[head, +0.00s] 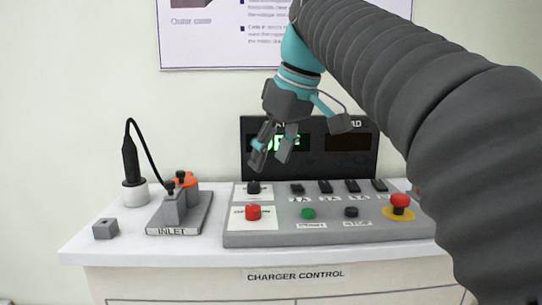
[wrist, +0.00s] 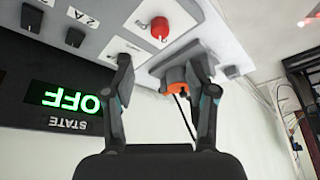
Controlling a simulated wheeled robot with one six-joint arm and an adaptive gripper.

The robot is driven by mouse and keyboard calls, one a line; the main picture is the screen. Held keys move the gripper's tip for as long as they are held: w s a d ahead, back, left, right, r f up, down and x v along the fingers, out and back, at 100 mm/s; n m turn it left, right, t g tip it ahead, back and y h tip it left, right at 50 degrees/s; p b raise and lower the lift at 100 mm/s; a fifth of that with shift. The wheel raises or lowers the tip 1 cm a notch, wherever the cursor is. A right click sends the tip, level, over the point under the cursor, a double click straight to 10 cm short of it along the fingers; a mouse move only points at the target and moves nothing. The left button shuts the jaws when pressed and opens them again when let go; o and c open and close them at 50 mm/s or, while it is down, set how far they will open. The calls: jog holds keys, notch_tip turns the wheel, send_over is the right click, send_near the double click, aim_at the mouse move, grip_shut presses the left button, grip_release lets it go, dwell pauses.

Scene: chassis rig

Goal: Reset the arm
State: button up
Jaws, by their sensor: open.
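My gripper (head: 268,160) is open and empty in the head view. It hangs above the left part of the grey control panel (head: 270,234), in front of the dark display (head: 350,164). In the wrist view my gripper (wrist: 168,72) shows its two dark fingers apart with nothing held between them. Past the fingers the wrist view shows the red knob (wrist: 160,28) and the orange part of the inlet (wrist: 177,80). My arm enters from the upper right in the head view and is bent downward. The display's green text reads OFF in the wrist view (wrist: 72,100).
The panel carries a red button (head: 253,212), a green button (head: 308,214) and a red-and-yellow emergency knob (head: 400,202). The inlet block (head: 176,208), a small grey block (head: 105,229) and a black plug with cable (head: 131,160) stand at left. A poster hangs behind.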

jog(key=s+d+f+m, duration=0.1)
jog(key=s+d+f, duration=0.1)
jog(key=f, duration=0.2)
jog(key=s+d+f+m+t+h, duration=0.1)
jog(key=s+d+f+m, duration=0.1)
jog(key=s+f, duration=0.1)
jog(key=s+d+f+m, duration=0.1)
jog(key=s+d+f, duration=0.1)
jog(key=f, duration=0.2)
jog(key=shift+s+f+m, duration=0.15)
jog(key=shift+f+m, duration=0.15)
jog(key=shift+f, duration=0.1)
jog(key=s+d+f+m+h, duration=0.1)
jog(key=s+d+f+m, duration=0.1)
jog(key=s+f, duration=0.3)
jog(key=s+d+f+m+t+h, duration=0.1)
jog(key=s+f, duration=0.4)
jog(key=f, duration=0.8)
jog(key=shift+d+m, duration=0.5)
jog(key=shift+d, duration=0.55)
jog(key=shift+f, duration=0.1)
